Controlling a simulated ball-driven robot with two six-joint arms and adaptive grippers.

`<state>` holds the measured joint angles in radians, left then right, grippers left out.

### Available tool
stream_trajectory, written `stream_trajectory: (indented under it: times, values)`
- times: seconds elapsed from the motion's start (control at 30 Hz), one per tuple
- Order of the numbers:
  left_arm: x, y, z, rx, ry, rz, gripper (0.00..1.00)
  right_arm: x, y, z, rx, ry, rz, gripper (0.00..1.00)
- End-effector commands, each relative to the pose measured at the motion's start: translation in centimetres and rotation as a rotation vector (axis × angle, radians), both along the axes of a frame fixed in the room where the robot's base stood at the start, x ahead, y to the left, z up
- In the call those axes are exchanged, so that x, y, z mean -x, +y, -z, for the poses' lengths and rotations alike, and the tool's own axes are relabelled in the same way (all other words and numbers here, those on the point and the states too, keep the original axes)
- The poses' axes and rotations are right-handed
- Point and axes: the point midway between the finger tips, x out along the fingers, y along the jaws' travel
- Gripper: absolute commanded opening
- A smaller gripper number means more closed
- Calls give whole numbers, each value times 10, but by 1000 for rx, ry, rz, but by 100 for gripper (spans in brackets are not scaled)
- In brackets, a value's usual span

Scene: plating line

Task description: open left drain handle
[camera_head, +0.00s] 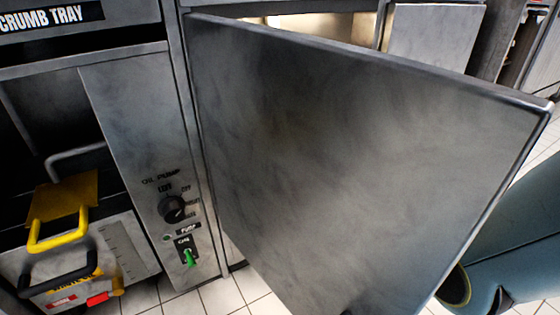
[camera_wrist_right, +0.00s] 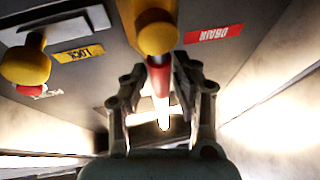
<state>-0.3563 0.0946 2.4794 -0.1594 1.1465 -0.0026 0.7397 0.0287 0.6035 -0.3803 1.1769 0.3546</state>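In the right wrist view, a drain handle with a round yellow knob (camera_wrist_right: 157,36) and a red-and-white bar (camera_wrist_right: 160,82) hangs beside a red, upside-down DRAIN label (camera_wrist_right: 213,34). A second yellow knob (camera_wrist_right: 26,64) with a red part below it is at the left. My right gripper (camera_wrist_right: 158,75) has its fingers apart on either side of the first handle's bar; I cannot tell whether they touch it. In the head view the handles and right gripper are hidden behind the open cabinet door (camera_head: 350,150). My left gripper is in neither view.
The door stands open across the head view, with part of my arm at its right edge. At left are a panel with a black knob (camera_head: 172,208) and green switch (camera_head: 188,258), and a container with a yellow handle (camera_head: 57,241). A yellow LOCK label (camera_wrist_right: 78,54) shows in the wrist view.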

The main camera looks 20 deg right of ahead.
Motion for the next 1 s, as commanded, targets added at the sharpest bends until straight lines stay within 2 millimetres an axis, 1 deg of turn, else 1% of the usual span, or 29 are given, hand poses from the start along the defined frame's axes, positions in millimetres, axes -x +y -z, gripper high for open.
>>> stream_trajectory:
  times: [0.17, 0.27, 0.37, 0.6, 0.7, 0.83, 1.0]
  values:
    - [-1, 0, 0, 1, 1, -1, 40, 0, 0, -1, 0, -2, -1, 28]
    - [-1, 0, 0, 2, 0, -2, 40, 5, -2, 1, 1, -3, 0, 28]
    - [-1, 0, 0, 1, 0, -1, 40, 18, -7, 8, 1, 0, 0, 28]
    - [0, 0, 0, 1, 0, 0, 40, 65, -27, 29, 2, 2, 0, 28]
    - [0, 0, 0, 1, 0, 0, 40, 81, -33, 36, 1, 1, 0, 28]
    - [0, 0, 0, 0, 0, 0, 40, 95, -39, 42, 1, -1, 2, 28]
    - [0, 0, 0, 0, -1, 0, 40, 103, -42, 46, 0, -1, 1, 28]
